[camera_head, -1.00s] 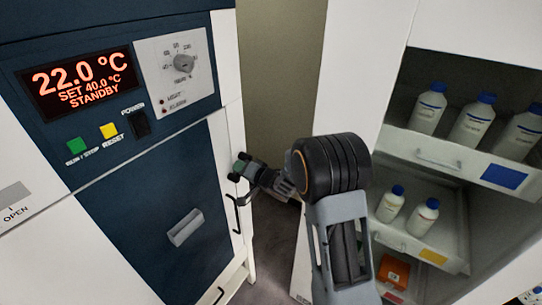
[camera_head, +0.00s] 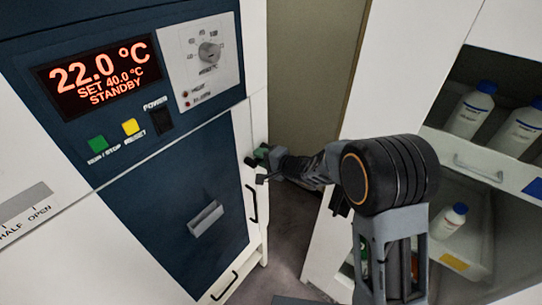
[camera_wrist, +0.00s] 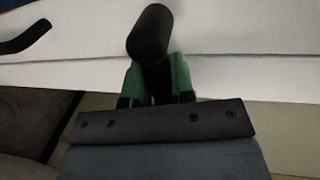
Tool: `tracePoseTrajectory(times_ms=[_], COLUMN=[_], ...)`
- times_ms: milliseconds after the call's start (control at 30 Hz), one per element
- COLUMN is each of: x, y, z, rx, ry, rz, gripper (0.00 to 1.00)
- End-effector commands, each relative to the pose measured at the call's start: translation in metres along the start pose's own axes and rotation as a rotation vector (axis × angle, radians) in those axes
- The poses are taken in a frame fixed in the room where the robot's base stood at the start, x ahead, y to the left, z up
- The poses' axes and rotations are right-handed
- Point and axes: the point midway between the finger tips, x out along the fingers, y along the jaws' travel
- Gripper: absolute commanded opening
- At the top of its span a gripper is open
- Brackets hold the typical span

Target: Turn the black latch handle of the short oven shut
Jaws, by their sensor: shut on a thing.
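The short oven has a dark blue front door (camera_head: 165,215) in a white body, with a lit display above it. In the wrist view the black latch handle (camera_wrist: 150,34) is a rounded black bar that runs down between the green finger pads of my gripper (camera_wrist: 155,82). The gripper is shut on it. In the head view the handle is too small and covered to make out clearly.
Black bar handles (camera_head: 252,204) are on the oven's white right side; a curved black bar (camera_wrist: 26,38) shows at left in the wrist view. A white cabinet with bottles (camera_head: 468,110) in pull-out trays stands at right. A narrow floor gap lies between.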

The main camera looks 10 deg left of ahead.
Motion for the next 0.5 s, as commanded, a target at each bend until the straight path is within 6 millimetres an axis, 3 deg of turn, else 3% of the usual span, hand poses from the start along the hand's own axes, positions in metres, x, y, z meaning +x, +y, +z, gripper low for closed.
tracePoseTrajectory(times_ms=[433,467,500], x=[0.0008,0.0008,0.0007], y=[0.0018,0.0018,0.0018], z=[0.0039,0.0038,0.0036], rx=[0.012,0.012,0.011], ry=[-0.011,-0.011,-0.011], rz=[0.004,0.004,0.004], gripper=[0.0,0.25,0.29])
